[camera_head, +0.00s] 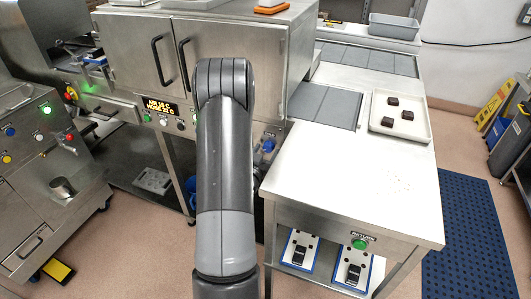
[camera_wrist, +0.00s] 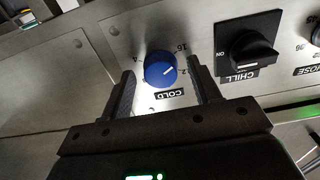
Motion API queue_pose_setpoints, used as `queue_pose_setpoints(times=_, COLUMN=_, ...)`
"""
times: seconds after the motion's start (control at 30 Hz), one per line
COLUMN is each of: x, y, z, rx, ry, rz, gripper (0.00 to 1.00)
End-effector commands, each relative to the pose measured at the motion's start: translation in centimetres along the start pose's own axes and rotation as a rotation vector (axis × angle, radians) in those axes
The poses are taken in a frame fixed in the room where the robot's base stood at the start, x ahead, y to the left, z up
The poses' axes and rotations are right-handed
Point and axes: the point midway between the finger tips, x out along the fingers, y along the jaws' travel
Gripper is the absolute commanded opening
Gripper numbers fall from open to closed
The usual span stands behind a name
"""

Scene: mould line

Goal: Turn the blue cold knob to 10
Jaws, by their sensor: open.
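The blue cold knob (camera_wrist: 160,69) sits on a metal panel in the wrist view, with a COLD label (camera_wrist: 169,95) beside it. Its white pointer line runs toward the upper right of the picture. The scale marks 4, 12 and 16 show around it, upside down. My gripper (camera_wrist: 163,85) is open, with one finger on each side of the knob. The knob lies between the fingers, and I cannot tell whether either finger touches it. In the head view a blue knob (camera_head: 268,145) shows on the panel right of my arm; my gripper is hidden there.
A black CHILL switch (camera_wrist: 248,50) sits right of the knob, close to my right finger. A HOSE label (camera_wrist: 309,71) is farther right. In the head view, a lit display (camera_head: 161,107) is on the cabinet. A worktable (camera_head: 345,170) with a tray of dark pieces (camera_head: 415,133) stands right.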

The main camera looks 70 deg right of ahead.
Motion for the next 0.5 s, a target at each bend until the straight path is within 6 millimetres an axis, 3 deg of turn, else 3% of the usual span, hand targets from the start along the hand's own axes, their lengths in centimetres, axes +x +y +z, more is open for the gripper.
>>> queue_pose_setpoints(times=0.23, x=0.05, y=-0.02, z=0.01, rx=0.0, ry=0.0, rz=0.0, gripper=0.57)
queue_pose_setpoints(times=0.5, x=0.03, y=-0.02, z=0.0, rx=0.0, ry=0.0, rz=-0.001, gripper=0.35)
